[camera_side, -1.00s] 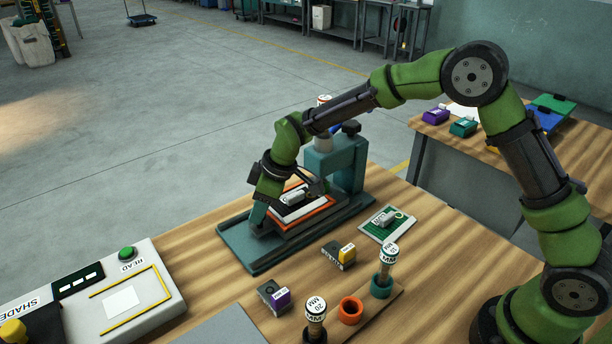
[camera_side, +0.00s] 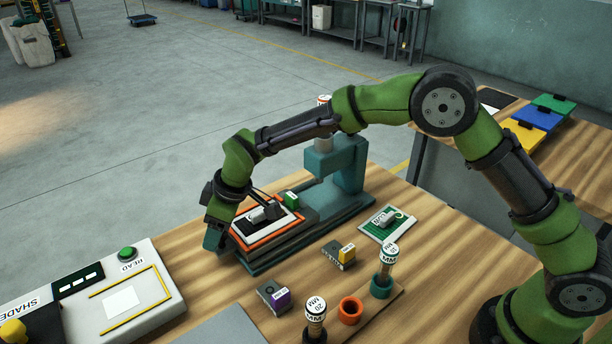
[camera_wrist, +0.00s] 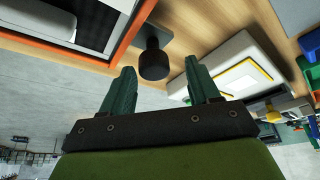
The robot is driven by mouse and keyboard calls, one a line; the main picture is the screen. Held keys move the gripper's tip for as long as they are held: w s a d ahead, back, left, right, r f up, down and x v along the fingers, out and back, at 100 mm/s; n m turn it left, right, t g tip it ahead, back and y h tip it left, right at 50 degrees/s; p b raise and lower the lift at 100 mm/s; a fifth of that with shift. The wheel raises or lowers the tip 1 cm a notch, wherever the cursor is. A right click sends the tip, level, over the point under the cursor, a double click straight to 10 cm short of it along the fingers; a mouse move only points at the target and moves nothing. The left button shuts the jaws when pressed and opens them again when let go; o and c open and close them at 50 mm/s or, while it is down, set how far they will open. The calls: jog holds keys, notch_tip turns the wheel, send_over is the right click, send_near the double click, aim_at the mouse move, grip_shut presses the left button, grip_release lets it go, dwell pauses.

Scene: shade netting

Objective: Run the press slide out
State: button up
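The teal press (camera_side: 346,165) stands on the wooden bench with its head over the rear of its base. Its slide (camera_side: 283,238), topped by an orange-edged plate, sits toward the near-left end of the base, largely clear of the head. A dark piece with a small grey-white block (camera_side: 257,215) and a green block (camera_side: 291,201) lie on the slide. My gripper (camera_side: 212,240) is at the slide's outer left end, pointing down. In the wrist view its teal fingers (camera_wrist: 160,80) are spread, with a dark round knob (camera_wrist: 153,62) between and just beyond the tips, gaps showing on both sides.
A reader box (camera_side: 120,300) with a green button stands at the lower left. Right of the press lie a green sample card (camera_side: 386,223), a yellow-ended block (camera_side: 339,254) and a purple-ended block (camera_side: 273,295). A wooden holder with labelled stamps (camera_side: 385,270) stands in front.

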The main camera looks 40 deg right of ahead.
jog(key=shift+d+r, duration=0.1)
jog(key=shift+d, duration=0.05)
jog(key=v, duration=1.6)
jog(key=shift+r, duration=0.3)
jog(key=shift+s, duration=0.1)
jog(key=s+d+r+m+t+h, duration=0.1)
jog(key=s+d+m+t, duration=0.3)
jog(key=s+d+m, duration=0.9)
jog(key=s+d+r, duration=0.1)
jog(key=s+d, duration=0.7)
jog(key=s, duration=0.2)
jog(key=shift+s+d, duration=0.2)
jog(key=shift+s, duration=0.05)
